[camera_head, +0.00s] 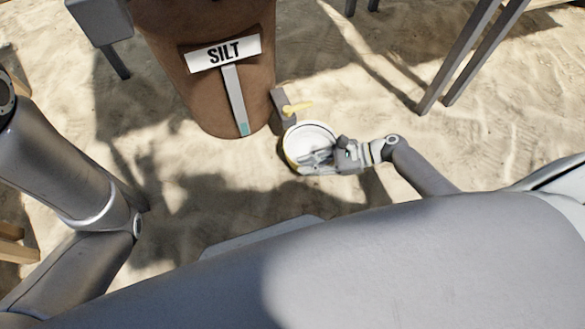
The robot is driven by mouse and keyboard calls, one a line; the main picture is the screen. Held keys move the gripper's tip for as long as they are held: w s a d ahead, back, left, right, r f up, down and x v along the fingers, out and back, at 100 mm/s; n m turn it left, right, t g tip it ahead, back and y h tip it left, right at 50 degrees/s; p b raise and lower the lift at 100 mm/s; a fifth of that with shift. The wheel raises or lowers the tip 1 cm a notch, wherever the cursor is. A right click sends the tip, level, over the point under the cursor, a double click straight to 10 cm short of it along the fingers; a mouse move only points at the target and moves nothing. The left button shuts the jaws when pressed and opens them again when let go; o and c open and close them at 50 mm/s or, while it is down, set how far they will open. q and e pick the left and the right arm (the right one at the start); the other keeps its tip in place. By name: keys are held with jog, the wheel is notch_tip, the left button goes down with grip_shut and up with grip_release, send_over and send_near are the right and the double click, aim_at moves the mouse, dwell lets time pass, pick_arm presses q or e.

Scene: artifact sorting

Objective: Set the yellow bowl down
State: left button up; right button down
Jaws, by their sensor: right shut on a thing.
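The yellow bowl (296,133) is right of centre, with a pale inside and a yellow outer edge showing on its left side. My right gripper (322,156) reaches in from the right and is shut on the bowl at its lower right side. The gripper covers part of the bowl's inside. I cannot tell whether the bowl touches the ground. My left arm shows at the left, but its gripper is out of view.
A brown barrel (165,60) with a SILT sign (223,53) stands just left of the bowl. A grey tap with a yellow handle (297,107) juts beside the bowl. Grey legs (470,55) stand at the upper right. Open sand (370,90) lies right of the bowl.

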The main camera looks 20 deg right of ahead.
jog(key=b+x, duration=0.2)
jog(key=x, duration=0.1)
jog(key=r+x, duration=0.1)
jog(key=shift+w+a+f+b, duration=0.2)
jog(key=shift+a+b, duration=0.2)
jog(key=shift+a, duration=0.15)
jog(key=shift+d+f+b, duration=0.1)
jog(key=shift+f+b, duration=0.2)
jog(key=shift+b, duration=0.1)
jog(key=c, duration=1.4)
grip_release()
jog(key=shift+c, duration=0.2)
jog(key=shift+r, duration=0.1)
